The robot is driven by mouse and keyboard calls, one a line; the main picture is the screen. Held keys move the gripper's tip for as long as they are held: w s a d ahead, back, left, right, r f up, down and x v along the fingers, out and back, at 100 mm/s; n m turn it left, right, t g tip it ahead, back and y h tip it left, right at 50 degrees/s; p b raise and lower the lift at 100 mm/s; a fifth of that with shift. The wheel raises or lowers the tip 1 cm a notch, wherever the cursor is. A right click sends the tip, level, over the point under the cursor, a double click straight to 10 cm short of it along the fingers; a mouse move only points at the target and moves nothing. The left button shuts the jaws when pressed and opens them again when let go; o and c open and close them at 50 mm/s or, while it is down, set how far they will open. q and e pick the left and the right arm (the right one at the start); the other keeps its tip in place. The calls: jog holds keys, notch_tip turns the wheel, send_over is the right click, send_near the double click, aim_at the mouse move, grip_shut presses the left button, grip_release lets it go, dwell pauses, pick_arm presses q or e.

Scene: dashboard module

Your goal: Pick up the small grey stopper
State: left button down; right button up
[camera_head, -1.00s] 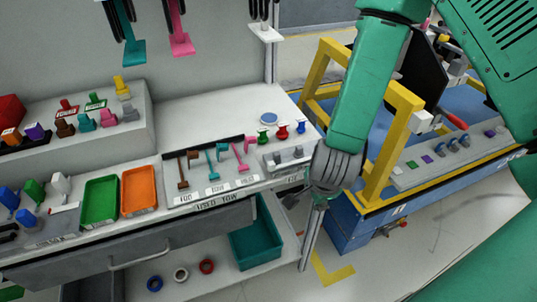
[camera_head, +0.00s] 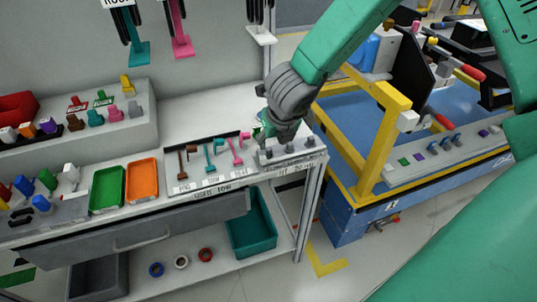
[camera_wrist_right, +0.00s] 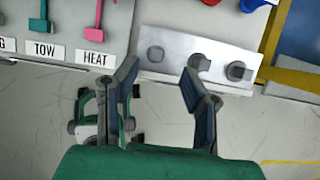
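A metal holder (camera_head: 296,158) with three grey stoppers stands at the right end of the bench. It also shows in the right wrist view (camera_wrist_right: 180,40). There the left stopper (camera_wrist_right: 155,54) looks smallest, with the middle stopper (camera_wrist_right: 199,62) and right stopper (camera_wrist_right: 237,71) beside it. I cannot be sure of their exact sizes. My right gripper (camera_head: 281,138) is over the holder. In the right wrist view its fingers (camera_wrist_right: 159,66) are spread and empty, with the left stopper beyond the gap between the tips. My left gripper is not in view.
A tool rack (camera_head: 205,183) with labelled hooks lies left of the holder. Green (camera_head: 108,188) and orange (camera_head: 142,181) trays stand further left. A yellow frame (camera_head: 380,150) rises close on the right. A teal bin (camera_head: 250,225) sits on the shelf below.

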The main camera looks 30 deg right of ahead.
aim_at(270, 150)
jog(key=shift+w+d+f, duration=0.1)
jog(key=shift+w+f, duration=0.05)
jog(key=shift+f, duration=0.45)
jog(key=x, duration=0.4)
jog(key=shift+w+a+f, duration=0.15)
jog(key=shift+a+f, duration=0.05)
jog(key=shift+a, duration=0.15)
jog(key=shift+d, duration=0.1)
jog(key=c, duration=0.7)
